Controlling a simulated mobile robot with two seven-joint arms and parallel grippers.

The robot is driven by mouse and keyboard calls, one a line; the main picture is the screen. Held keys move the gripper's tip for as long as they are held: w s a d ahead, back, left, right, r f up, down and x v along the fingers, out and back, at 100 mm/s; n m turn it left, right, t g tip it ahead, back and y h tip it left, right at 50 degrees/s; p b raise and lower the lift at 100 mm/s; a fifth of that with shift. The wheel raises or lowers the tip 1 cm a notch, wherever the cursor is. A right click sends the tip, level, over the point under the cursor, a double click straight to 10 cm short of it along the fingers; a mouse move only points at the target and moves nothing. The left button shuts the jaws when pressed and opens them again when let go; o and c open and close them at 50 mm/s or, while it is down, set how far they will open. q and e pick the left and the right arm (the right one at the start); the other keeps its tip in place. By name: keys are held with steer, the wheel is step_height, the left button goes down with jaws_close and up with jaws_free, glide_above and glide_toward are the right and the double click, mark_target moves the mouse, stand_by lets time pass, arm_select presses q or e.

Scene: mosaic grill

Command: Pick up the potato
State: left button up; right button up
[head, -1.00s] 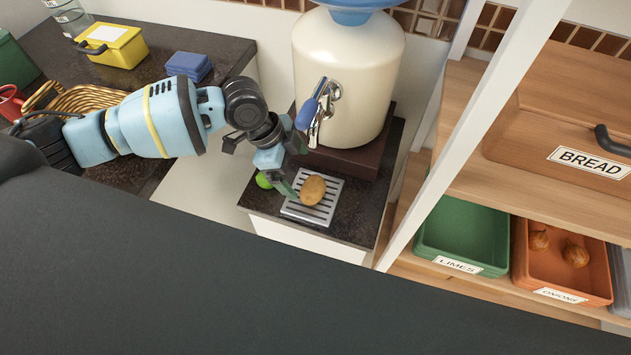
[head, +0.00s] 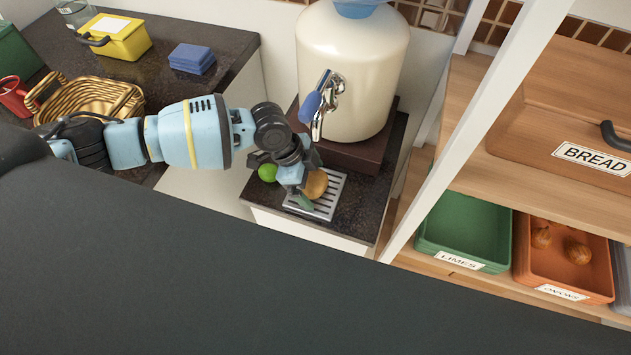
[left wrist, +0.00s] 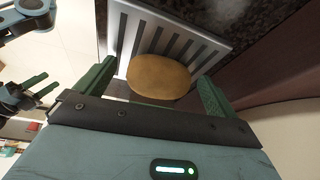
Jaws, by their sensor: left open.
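The potato (head: 317,184) is brown and oval and lies on the slatted metal drip tray (head: 328,201) below the water dispenser's tap. My left gripper (head: 302,200) is at the tray, its fingers in front of the potato and partly hiding it. In the left wrist view the potato (left wrist: 158,76) lies between and just beyond the green fingers of the open left gripper (left wrist: 152,92), with visible gaps on both sides. My right gripper is not clearly in the head view.
A green lime (head: 267,172) lies left of the tray, close to my left gripper. The cream dispenser (head: 352,75) with its blue-handled tap (head: 318,105) stands right behind. A wicker basket (head: 95,97) is at left. Shelves with a lime bin (head: 465,234) and an onion bin (head: 563,262) are at right.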

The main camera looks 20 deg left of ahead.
mark_target(316, 179)
arm_select(q)
steer(key=c, duration=1.2)
steer(key=shift+r, duration=0.15)
steer(key=shift+r, duration=0.65)
step_height(316, 179, up, 2)
steer(key=shift+r, duration=0.1)
steer(key=s+a+r, duration=0.1)
steer(key=s+a, duration=0.8)
steer(key=s, duration=0.4)
steer(key=shift+a+r, duration=0.15)
